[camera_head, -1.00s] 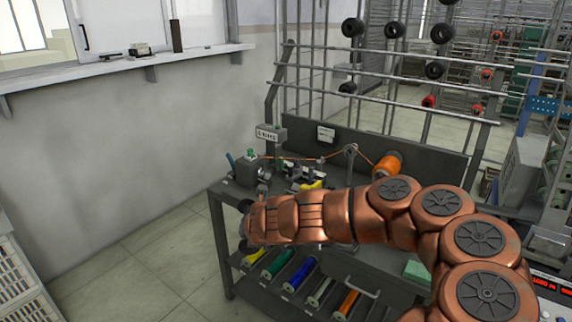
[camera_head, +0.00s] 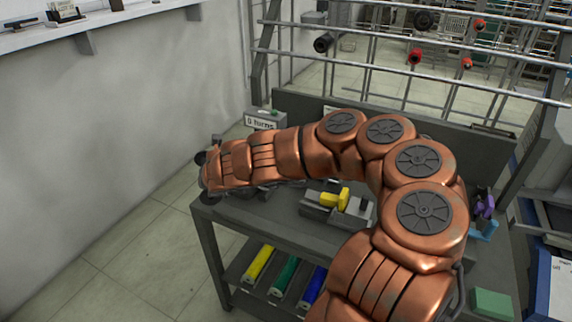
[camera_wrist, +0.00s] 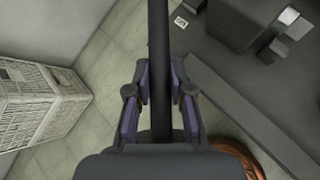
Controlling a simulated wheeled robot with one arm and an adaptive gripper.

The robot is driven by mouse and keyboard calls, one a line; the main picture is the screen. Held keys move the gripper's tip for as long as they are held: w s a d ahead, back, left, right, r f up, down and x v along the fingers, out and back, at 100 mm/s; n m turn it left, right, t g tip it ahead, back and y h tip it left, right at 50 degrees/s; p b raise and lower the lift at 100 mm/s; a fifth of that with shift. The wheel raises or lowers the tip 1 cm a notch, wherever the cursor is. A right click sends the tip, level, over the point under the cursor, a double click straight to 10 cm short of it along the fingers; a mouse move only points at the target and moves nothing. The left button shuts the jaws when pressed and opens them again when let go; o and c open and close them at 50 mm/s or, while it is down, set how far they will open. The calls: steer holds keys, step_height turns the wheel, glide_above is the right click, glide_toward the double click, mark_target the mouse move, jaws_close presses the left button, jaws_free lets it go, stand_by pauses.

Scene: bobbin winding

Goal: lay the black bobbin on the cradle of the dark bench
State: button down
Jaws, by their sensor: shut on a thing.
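My gripper (camera_wrist: 160,92) is shut on the black bobbin (camera_wrist: 158,45), a long dark bar that runs between its purple-lined fingers and past the top of the wrist view. In the head view my gripper is at the far left end of my copper arm, by the left edge of the dark bench (camera_head: 285,212); its fingers are mostly hidden there. On the bench, a yellow piece (camera_head: 335,198) lies on a grey block fixture (camera_head: 352,215). I cannot tell which part is the cradle; my arm covers much of the bench top.
A shelf under the bench holds yellow (camera_head: 259,264), green (camera_head: 284,276) and blue (camera_head: 312,287) bobbins. A sign box (camera_head: 265,120) stands behind my arm. Rails (camera_head: 420,68) rise behind the bench. The floor left of it is clear. A pale crate-like unit (camera_wrist: 38,95) shows in the wrist view.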

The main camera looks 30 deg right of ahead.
steer(key=w+d+r+n+y+p, duration=0.1)
steer(key=d+r+n+y, duration=0.1)
steer(key=d, duration=0.9)
steer(key=w+d+r+n+y+p, duration=0.1)
steer(key=w+d+r+n+y, duration=0.15)
steer(key=d, duration=0.95)
steer(key=shift+s+d+f+n+g+y+b, duration=0.45)
steer(key=shift+s+f+n, duration=0.3)
steer(key=shift+s+f, duration=1.25)
steer(key=shift+s+d+f+n+g+y+b, duration=0.3)
steer(key=shift+s+f+n+g, duration=0.35)
steer(key=shift+s+f, duration=1.4)
steer(key=shift+s+d+f+n+g+y+b, duration=0.35)
steer(key=shift+s+f+n, duration=0.75)
steer(key=shift+f, duration=1.5)
steer(key=shift+s+m, duration=0.25)
steer(key=c, duration=1)
jaws_free()
steer(key=shift+o, duration=0.2)
